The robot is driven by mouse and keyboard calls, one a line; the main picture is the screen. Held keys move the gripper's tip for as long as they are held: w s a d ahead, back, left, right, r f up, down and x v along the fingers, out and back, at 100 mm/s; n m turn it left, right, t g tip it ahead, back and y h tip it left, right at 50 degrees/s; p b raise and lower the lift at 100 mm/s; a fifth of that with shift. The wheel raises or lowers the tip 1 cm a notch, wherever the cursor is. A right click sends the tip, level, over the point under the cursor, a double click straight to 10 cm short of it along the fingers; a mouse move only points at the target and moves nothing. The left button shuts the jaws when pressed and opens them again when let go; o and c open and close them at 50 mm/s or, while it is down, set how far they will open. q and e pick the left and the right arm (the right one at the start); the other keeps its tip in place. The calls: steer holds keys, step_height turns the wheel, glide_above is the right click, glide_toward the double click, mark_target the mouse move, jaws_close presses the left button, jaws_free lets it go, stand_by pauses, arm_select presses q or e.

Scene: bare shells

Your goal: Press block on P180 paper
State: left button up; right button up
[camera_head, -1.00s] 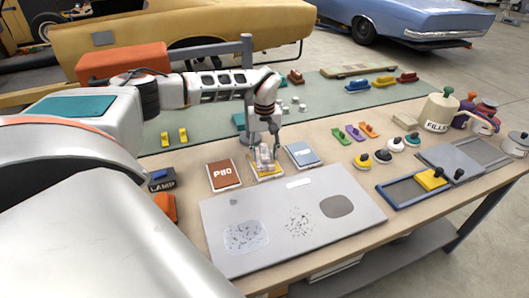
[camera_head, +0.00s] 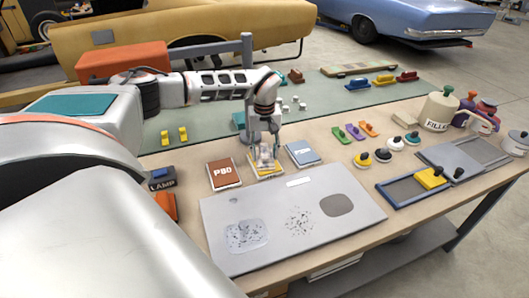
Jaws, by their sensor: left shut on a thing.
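A yellow-edged paper stack (camera_head: 255,173) lies on the near bench, between a red-brown stack marked P80 (camera_head: 223,175) and a blue stack (camera_head: 303,154). The label on the yellow one is hidden by what is over it. My left gripper (camera_head: 267,152) points down right over the yellow stack. It is shut on a pale block (camera_head: 267,163), which is at or just above the paper; I cannot tell if it touches. My right gripper is not in view.
A grey panel (camera_head: 335,242) with worn patches lies in front of the stacks. Round-knobbed tools (camera_head: 381,155), a blue-framed tray (camera_head: 400,196) and a filler can (camera_head: 440,112) stand to the right. A lamp box (camera_head: 161,180) sits at left.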

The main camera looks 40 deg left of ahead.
mark_target(265, 149)
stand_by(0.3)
arm_select(q)
steer(key=shift+r, duration=3.45)
